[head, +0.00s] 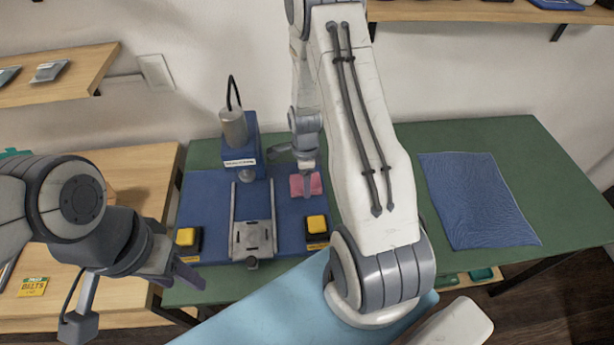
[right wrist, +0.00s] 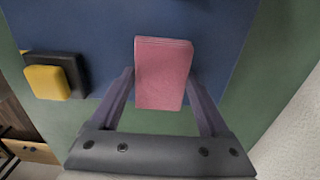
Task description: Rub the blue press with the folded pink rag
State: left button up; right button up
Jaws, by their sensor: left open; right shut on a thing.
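The blue press (head: 249,147) stands on the green table, with a grey cylinder on top and a wide blue base plate (head: 212,205). The folded pink rag (head: 298,186) is at the right part of that plate, beside the press column. My right gripper (head: 307,187) is shut on the rag; the right wrist view shows the rag (right wrist: 163,75) between its two fingers, over the blue plate. Whether the rag touches the plate is hard to tell. My left gripper (head: 180,277) is open and empty, low at the left, near the table's front edge.
Yellow-topped black buttons (head: 187,238) (head: 316,226) sit on both sides of the base plate. A metal slide fixture (head: 253,236) lies between them. A blue cloth (head: 478,200) lies flat on the table's right part. My right arm hides the table's middle.

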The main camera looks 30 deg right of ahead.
notch_tip(320, 180, up, 2)
jog(key=shift+a+r+p, duration=0.15)
jog(key=shift+p, duration=0.6)
jog(key=shift+s+r+p, duration=0.2)
jog(key=shift+r+p, duration=0.45)
jog(key=shift+r, duration=0.05)
notch_tip(320, 180, up, 4)
jog(key=p, duration=0.3)
jog(key=shift+r, duration=0.1)
